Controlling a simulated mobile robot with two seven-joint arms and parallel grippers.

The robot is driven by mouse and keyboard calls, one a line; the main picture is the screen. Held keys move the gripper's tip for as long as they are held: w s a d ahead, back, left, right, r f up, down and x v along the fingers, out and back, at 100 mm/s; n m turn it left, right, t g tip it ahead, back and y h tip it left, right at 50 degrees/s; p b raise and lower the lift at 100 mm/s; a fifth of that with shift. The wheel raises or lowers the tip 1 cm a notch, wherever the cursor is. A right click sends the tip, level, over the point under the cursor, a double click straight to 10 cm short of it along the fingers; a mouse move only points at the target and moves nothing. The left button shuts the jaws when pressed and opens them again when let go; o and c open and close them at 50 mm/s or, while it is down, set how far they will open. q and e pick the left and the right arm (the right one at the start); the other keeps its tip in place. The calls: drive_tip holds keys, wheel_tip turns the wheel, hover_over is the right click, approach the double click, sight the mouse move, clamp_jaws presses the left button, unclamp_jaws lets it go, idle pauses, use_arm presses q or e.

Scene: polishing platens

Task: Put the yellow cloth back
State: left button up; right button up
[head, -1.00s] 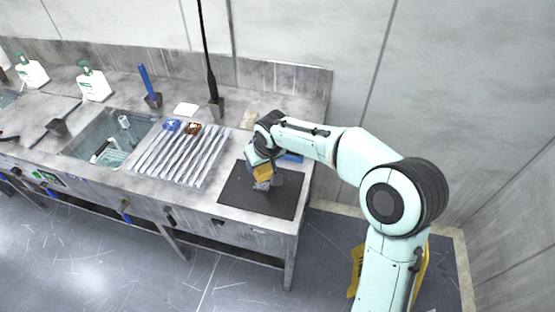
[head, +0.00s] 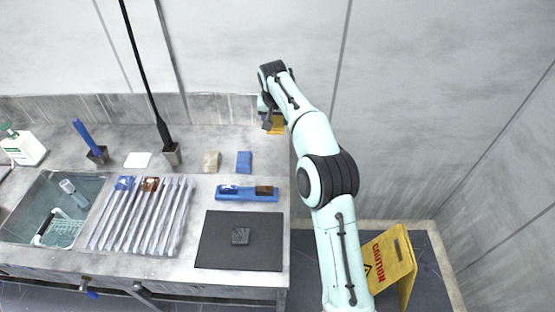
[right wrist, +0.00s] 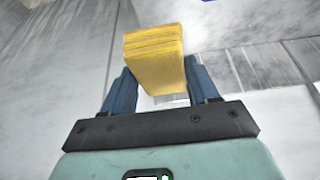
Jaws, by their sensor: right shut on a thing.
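The yellow cloth is a thick folded pad (right wrist: 155,62), held between the blue fingers of my right gripper in the right wrist view. In the head view only part of the yellow cloth (head: 277,126) shows beside my right gripper (head: 268,120), raised near the back wall at the right end of the counter. The gripper is shut on the cloth. A beige folded cloth (head: 212,161) and a blue folded cloth (head: 244,162) lie in a row at the back of the counter. My left gripper is not in view.
A blue tray (head: 247,198) holding a blue and a brown piece lies before the cloths. A black mat (head: 222,256) with a dark block (head: 240,236) is in front. A ribbed rack (head: 133,232) and a sink (head: 27,217) are left. A yellow caution sign (head: 391,262) stands right.

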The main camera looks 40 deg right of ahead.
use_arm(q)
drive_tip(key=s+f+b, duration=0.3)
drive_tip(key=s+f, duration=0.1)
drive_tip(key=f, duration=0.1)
use_arm(e)
drive_tip(key=shift+s+f, duration=0.2)
drive_tip(key=shift+f, duration=9)
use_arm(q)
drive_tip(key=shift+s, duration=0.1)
use_arm(e)
drive_tip(key=shift+f, duration=0.2)
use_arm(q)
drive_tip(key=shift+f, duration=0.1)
use_arm(e)
drive_tip(key=o, duration=0.9)
drive_tip(key=shift+o, duration=0.2)
drive_tip(key=shift+r, duration=0.1)
